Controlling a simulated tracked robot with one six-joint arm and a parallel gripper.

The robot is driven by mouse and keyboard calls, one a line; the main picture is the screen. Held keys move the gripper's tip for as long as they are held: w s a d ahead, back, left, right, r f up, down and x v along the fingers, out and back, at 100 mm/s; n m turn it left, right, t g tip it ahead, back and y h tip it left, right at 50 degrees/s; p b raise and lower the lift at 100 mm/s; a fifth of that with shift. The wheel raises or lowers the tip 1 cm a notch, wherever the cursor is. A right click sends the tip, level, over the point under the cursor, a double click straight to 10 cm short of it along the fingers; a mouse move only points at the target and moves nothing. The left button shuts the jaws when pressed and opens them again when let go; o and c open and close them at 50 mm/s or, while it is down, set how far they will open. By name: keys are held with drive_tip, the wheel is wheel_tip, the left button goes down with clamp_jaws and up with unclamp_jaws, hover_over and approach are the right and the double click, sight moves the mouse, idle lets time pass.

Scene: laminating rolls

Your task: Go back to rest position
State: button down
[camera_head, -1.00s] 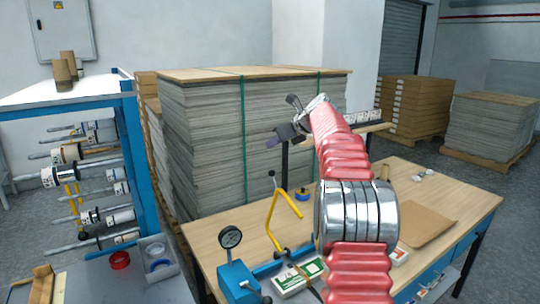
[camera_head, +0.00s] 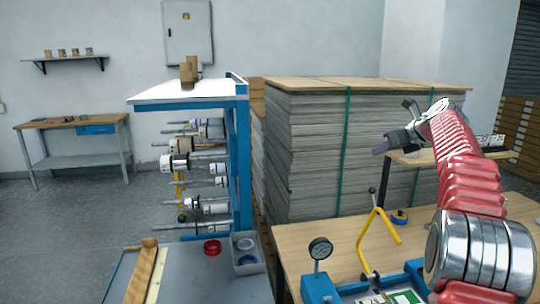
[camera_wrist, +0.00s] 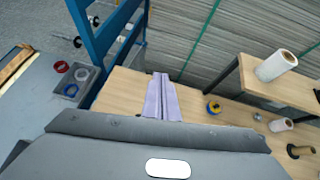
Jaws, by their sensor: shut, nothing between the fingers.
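My gripper (camera_head: 381,150) is at the end of my red, ribbed arm, raised above the wooden workbench (camera_head: 300,246) and in front of the tall grey board stack (camera_head: 310,150). Its fingers point to the left in the head view. In the wrist view the pale purple fingers (camera_wrist: 162,97) lie together, with nothing between them, over the bench top.
A blue rack (camera_head: 241,160) with rolls on rods stands left of the stack. A small raised shelf (camera_wrist: 285,85) bears a white roll (camera_wrist: 276,65). Floor at far left is clear.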

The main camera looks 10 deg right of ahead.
drive_tip(key=s+a+f+n+g, duration=0.1)
drive_tip(key=s+a+n+g, duration=0.1)
drive_tip(key=s+a+n, duration=0.75)
drive_tip(key=s+a+f+n+g, duration=0.1)
drive_tip(key=s+a+n, duration=0.75)
drive_tip(key=a, duration=0.65)
drive_tip(key=s+a+f+n, duration=0.3)
drive_tip(key=s+f+n, duration=0.2)
drive_tip(key=s, duration=0.4)
drive_tip(key=s+a+f+n+g+h, duration=0.1)
drive_tip(key=s+a+f+n, duration=0.2)
drive_tip(key=s, duration=0.7)
drive_tip(key=s+a+f+n+g+h, duration=0.1)
drive_tip(key=s+a+f+n, duration=0.2)
drive_tip(key=s+f+n, duration=0.4)
wheel_tip(320, 180, down, 2)
drive_tip(key=shift+s+f, duration=0.25)
drive_tip(key=shift+s, duration=0.9)
drive_tip(key=shift+d, duration=0.1)
